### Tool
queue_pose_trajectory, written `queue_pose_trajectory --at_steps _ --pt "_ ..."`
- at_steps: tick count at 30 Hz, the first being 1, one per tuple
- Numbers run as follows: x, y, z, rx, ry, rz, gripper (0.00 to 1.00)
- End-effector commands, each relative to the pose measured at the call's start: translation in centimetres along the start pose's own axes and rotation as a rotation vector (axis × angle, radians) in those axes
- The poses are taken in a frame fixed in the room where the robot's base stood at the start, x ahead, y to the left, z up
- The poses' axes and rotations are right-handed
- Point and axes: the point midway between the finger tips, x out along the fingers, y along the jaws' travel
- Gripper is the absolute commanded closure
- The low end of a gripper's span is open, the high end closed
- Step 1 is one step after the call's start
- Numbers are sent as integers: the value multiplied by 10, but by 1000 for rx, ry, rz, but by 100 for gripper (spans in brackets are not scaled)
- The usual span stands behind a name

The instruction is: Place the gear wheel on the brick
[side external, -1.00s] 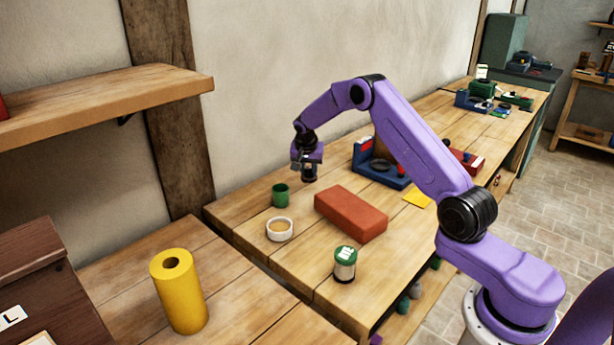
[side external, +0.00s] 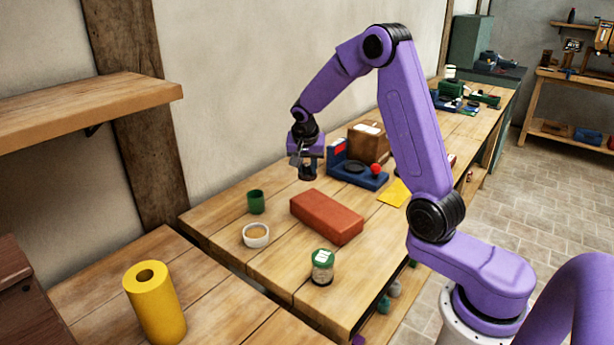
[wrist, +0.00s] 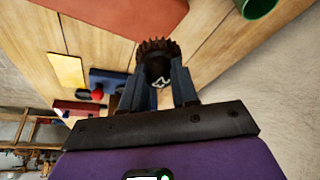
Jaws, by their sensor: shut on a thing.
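The gear wheel (wrist: 157,48) is a dark brown toothed disc, held between the fingers of my gripper (wrist: 158,80) in the wrist view. In the side view my gripper (side external: 308,168) is shut on it, pointing down above the bench beyond the brick, and the gear (side external: 308,177) is small and dark there. The brick (side external: 326,217) is a long red-orange block lying flat on the bench, its top bare. The brick (wrist: 125,14) also shows at the top of the wrist view, apart from the gear.
A green cup (side external: 256,202), a cream bowl (side external: 256,235) and a green-lidded jar (side external: 322,267) stand around the brick. A blue holder (side external: 360,178) and a brown box (side external: 369,143) are behind it. A yellow roll (side external: 155,303) stands on the nearer bench.

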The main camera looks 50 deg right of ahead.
Motion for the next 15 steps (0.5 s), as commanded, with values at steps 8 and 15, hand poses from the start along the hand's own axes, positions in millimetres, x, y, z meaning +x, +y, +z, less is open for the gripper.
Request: queue_pose_trajectory --at_steps 8,15 --pt "-42 37 26 142 -6 53 100" --pt "-80 86 64 326 -8 129 100"
